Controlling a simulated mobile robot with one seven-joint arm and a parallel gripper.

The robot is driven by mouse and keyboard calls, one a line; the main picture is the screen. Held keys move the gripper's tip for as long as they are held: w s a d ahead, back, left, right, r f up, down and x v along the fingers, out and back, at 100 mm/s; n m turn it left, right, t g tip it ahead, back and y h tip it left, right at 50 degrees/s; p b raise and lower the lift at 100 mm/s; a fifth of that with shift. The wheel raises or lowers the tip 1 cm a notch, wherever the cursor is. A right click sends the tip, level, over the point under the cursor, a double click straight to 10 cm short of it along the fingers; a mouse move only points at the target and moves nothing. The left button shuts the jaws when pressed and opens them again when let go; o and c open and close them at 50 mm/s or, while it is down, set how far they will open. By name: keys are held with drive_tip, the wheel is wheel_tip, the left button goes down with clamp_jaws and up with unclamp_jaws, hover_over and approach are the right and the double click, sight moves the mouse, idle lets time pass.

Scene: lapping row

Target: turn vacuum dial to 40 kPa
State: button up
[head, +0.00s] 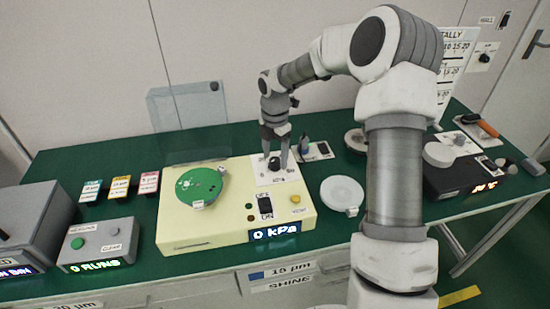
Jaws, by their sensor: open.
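The vacuum dial (274,163) is a small dark knob on a white scale plate (264,177) at the back right of a cream machine. The machine's blue display (274,233) reads 0 kPa. My gripper (275,166) points down over the dial, with its two fingers apart on either side of the knob. I cannot tell whether the fingers touch it. The dial's pointer is too small to read. A green disc (197,187) lies on the machine's left part. A dark ON/OFF switch (265,208) and a yellow vent button (295,198) are on its front right.
A grey box showing 0 RUNS (103,243) stands left of the machine. A pale round dish (342,193) lies to its right. A clear panel (188,106) stands behind.

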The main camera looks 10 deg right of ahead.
drive_tip(key=shift+f, duration=0.25)
clamp_jaws()
